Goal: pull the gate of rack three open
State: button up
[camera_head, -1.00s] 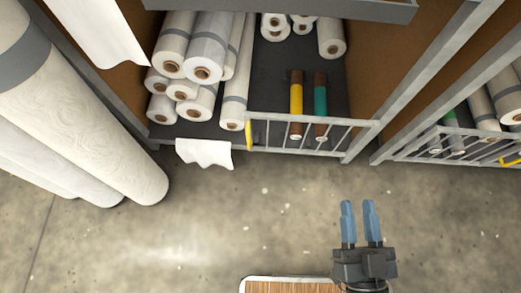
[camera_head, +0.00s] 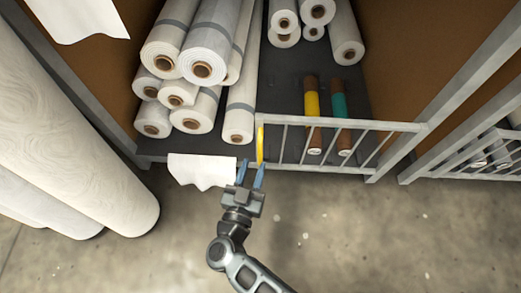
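A grey barred gate (camera_head: 340,124) stands shut across the right part of the middle rack's front. No rack number is legible. Its upright yellow handle (camera_head: 260,143) is at the gate's left end. My gripper (camera_head: 252,167) is just in front of the handle's lower end. Its two blue fingers are spread apart, with nothing seen between them. The right finger lines up with the handle's lower end; whether they touch I cannot tell.
White rolls (camera_head: 209,45) are stacked left of the gate. A yellow-banded roll (camera_head: 312,105) and a teal-banded roll (camera_head: 340,112) lie behind its bars. A white sheet (camera_head: 200,171) hangs left of my gripper. Large rolls (camera_head: 75,165) stand at far left. The concrete floor (camera_head: 350,235) is clear in front.

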aim_at(260, 150)
jog(key=b+x, duration=0.2)
jog(key=x, duration=0.5)
jog(key=shift+d, duration=0.1)
grip_shut()
dwell(0.4)
